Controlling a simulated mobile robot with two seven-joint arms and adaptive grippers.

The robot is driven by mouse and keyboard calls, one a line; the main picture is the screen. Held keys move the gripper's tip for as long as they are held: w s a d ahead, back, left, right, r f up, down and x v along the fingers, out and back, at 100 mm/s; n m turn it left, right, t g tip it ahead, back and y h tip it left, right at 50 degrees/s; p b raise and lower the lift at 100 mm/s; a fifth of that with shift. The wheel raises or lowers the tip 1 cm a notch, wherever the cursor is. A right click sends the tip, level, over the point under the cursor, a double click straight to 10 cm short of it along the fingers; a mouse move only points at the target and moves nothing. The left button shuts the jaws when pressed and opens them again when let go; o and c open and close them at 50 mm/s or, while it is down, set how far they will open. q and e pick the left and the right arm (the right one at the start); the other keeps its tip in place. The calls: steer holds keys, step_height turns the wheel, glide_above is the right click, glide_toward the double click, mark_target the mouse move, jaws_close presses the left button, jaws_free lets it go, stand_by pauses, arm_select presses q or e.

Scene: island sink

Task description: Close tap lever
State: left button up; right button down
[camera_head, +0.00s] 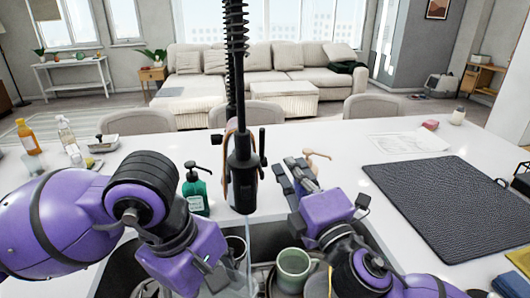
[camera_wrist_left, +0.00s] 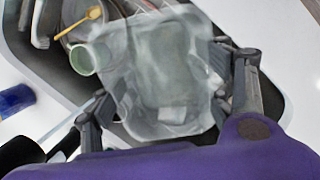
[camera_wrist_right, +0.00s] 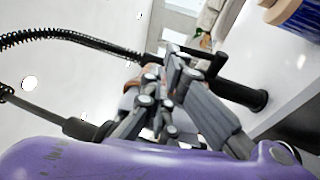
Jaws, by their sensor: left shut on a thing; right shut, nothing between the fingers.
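The black tap (camera_head: 243,170) with a coiled spring neck stands upright behind the sink. A short dark bar (camera_head: 262,140), perhaps its lever, sticks up at its right side; its position is unclear. My right gripper (camera_head: 292,172) is shut and empty, just right of the tap. In the right wrist view, its closed fingers (camera_wrist_right: 172,75) are near the dark tap body (camera_wrist_right: 240,94); contact cannot be told. My left gripper (camera_wrist_left: 158,110) is shut on a clear container (camera_wrist_left: 165,65), over the sink. The container shows only partly in the head view.
The sink holds a pale green cup (camera_head: 293,268) and other dishes. A green soap bottle (camera_head: 196,192) stands left of the tap. A dark mat (camera_head: 450,205) lies at right. Several bottles stand at far left. The counter behind the tap is mostly clear.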

arm_select(q)
steer(key=shift+a+b+x, duration=0.25)
steer(key=shift+b+x, duration=0.1)
steer(key=shift+x, duration=0.7)
arm_select(e)
step_height(320, 180, down, 2)
arm_select(q)
steer(key=shift+a+b+x, duration=0.2)
steer(key=shift+b+x, duration=0.15)
steer(key=shift+x, duration=0.65)
steer(key=shift+w+f, duration=0.1)
steer(key=shift+f, duration=0.25)
arm_select(e)
glide_toward(263, 145)
steer(key=shift+g, duration=0.3)
steer(key=x, duration=0.7)
steer(key=shift+s+r, duration=0.1)
steer(key=shift+r, duration=0.2)
